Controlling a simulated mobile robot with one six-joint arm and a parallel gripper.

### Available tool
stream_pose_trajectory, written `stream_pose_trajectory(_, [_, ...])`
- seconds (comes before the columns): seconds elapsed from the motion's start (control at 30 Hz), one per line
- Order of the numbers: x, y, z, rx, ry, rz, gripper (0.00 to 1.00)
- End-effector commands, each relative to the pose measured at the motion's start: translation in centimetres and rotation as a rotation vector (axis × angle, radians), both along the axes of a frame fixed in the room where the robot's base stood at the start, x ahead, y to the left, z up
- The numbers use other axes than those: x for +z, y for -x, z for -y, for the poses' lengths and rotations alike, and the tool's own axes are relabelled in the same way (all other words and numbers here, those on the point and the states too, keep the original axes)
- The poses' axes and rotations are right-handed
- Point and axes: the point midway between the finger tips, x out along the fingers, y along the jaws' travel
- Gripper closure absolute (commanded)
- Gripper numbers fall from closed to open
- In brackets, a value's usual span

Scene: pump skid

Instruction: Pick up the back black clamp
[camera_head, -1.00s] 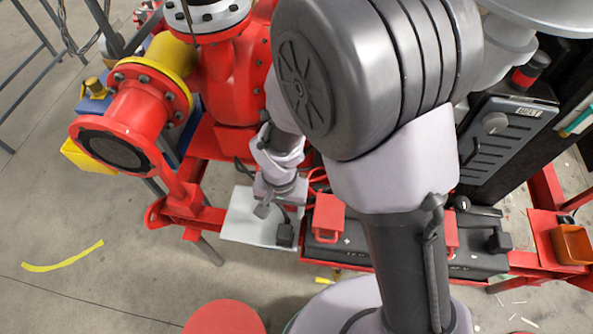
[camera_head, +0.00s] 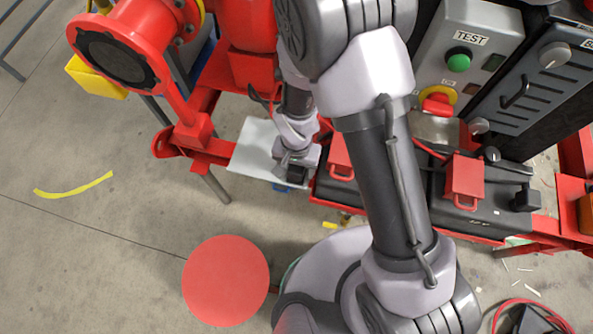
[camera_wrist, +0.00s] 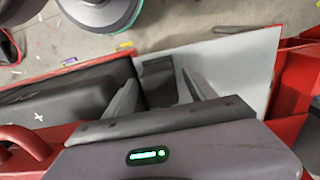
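A black clamp (camera_head: 297,175) sits over the pale grey plate (camera_head: 258,150) left of the black batteries, mostly under my gripper (camera_head: 290,165) in the head view. In the wrist view the clamp (camera_wrist: 160,82) lies between the two fingers of my gripper (camera_wrist: 160,78). The fingers are spread, one on each side of it; whether either touches it is hard to tell. A second black clamp (camera_head: 525,200) sits on the right end of the battery, away from my gripper. Which clamp is the back one is not clear from these views.
Black batteries (camera_head: 490,215) with red terminal covers (camera_head: 464,177) stand right of the plate. The control box (camera_head: 460,60) rises behind. A red flanged pipe (camera_head: 115,50) stands to the left. A red frame edge (camera_wrist: 290,95) borders the plate. Open floor lies in front.

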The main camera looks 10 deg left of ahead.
Motion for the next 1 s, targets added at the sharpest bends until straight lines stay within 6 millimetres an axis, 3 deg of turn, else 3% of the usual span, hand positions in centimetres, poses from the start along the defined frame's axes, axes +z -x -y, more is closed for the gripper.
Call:
stream_pose_trajectory(0.07, [0.0, 0.0, 0.0, 0.0, 0.0, 0.0, 0.52])
stream_pose_trajectory(0.3, [0.1, 0.0, 0.0, 0.0, 0.0, 0.0, 0.99])
stream_pose_trajectory(0.67, [0.3, 0.0, 0.0, 0.001, 0.0, 0.0, 1.0])
stream_pose_trajectory(0.93, [3.9, -0.1, 0.0, 0.001, -0.001, 0.002, 1.0])
stream_pose_trajectory(1.0, [3.9, 1.1, 0.1, 0.003, 0.002, -0.002, 1.0])
